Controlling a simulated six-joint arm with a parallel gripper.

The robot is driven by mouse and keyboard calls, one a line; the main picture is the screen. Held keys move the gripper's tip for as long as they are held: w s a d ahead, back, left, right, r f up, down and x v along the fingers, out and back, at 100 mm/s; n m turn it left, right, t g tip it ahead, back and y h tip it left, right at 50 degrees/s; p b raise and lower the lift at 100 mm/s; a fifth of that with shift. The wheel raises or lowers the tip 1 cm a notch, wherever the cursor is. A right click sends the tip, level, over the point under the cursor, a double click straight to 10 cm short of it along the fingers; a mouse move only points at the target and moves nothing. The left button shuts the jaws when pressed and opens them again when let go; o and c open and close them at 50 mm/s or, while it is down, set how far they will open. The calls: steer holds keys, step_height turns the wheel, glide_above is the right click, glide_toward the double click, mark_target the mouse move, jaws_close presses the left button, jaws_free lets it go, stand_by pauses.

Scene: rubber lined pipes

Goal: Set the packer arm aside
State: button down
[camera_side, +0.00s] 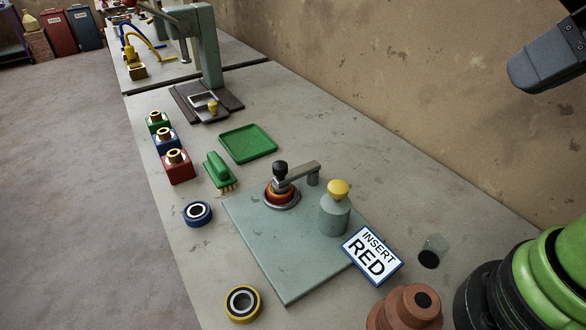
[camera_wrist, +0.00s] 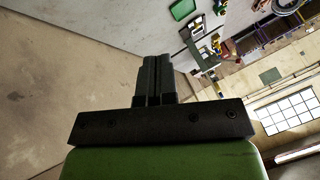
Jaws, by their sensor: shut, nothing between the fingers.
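The packer arm (camera_side: 303,171) is a short grey metal bar on a small post at the back of a grey-green plate (camera_side: 285,275). Its left end, with a black knob (camera_side: 280,168), is over a round seat holding a red-orange ring (camera_side: 279,191). I cannot tell whether it presses on the ring. My gripper (camera_wrist: 156,62) is shut and empty in the wrist view, well away from the packer arm. The side view does not show my fingers clearly.
A grey cylinder with a yellow knob (camera_side: 338,188) stands beside the packer arm. Blue (camera_side: 197,214) and yellow-black (camera_side: 242,304) rings, a green brush (camera_side: 218,170) and a green tray (camera_side: 248,143) lie around the plate.

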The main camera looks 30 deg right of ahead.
mark_target(283, 163)
steer(key=c, duration=1.8)
jaws_free()
steer(key=shift+c, duration=0.2)
